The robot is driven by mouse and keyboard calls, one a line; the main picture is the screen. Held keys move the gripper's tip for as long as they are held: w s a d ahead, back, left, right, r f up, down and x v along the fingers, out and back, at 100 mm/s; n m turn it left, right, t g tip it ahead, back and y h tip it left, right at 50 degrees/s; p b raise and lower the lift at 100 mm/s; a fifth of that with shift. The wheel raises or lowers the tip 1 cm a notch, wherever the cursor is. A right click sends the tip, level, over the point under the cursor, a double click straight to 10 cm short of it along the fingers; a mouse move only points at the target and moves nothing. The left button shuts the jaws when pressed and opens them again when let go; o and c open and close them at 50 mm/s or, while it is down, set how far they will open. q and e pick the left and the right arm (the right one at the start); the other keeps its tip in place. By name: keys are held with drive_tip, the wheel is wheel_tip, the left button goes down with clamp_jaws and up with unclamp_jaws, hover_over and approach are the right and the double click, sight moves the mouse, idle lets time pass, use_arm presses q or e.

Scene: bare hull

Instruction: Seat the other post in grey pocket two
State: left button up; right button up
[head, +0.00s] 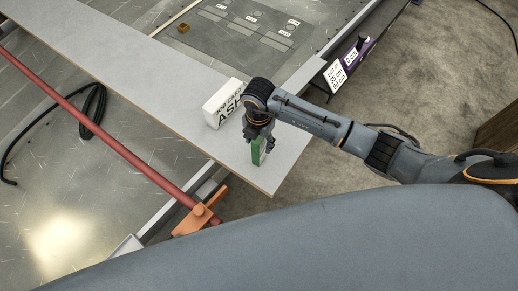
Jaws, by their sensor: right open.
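My right gripper (258,139) points down over the near right end of a light grey board. A green upright block (257,152), possibly a post, stands on the board at the fingertips. The fingers are open around or just beside it; the arm partly hides it, so I cannot tell whether they touch. A dark grey panel (240,45) at the far end carries rectangular outlines and small white labels, too small to read. I cannot tell which mark is grey pocket two. My left gripper is not in view.
A white box (222,104) with black lettering stands just left of the gripper. A small brown block (183,29) sits on the panel's left side. A red rail (110,140) with an orange clamp (199,212) runs along the left. The board's middle (150,75) is clear.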

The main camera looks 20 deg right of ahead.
drive_tip(key=shift+s+f, duration=0.1)
drive_tip(key=shift+f, duration=1.35)
clamp_jaws()
drive_tip(key=shift+r, duration=0.15)
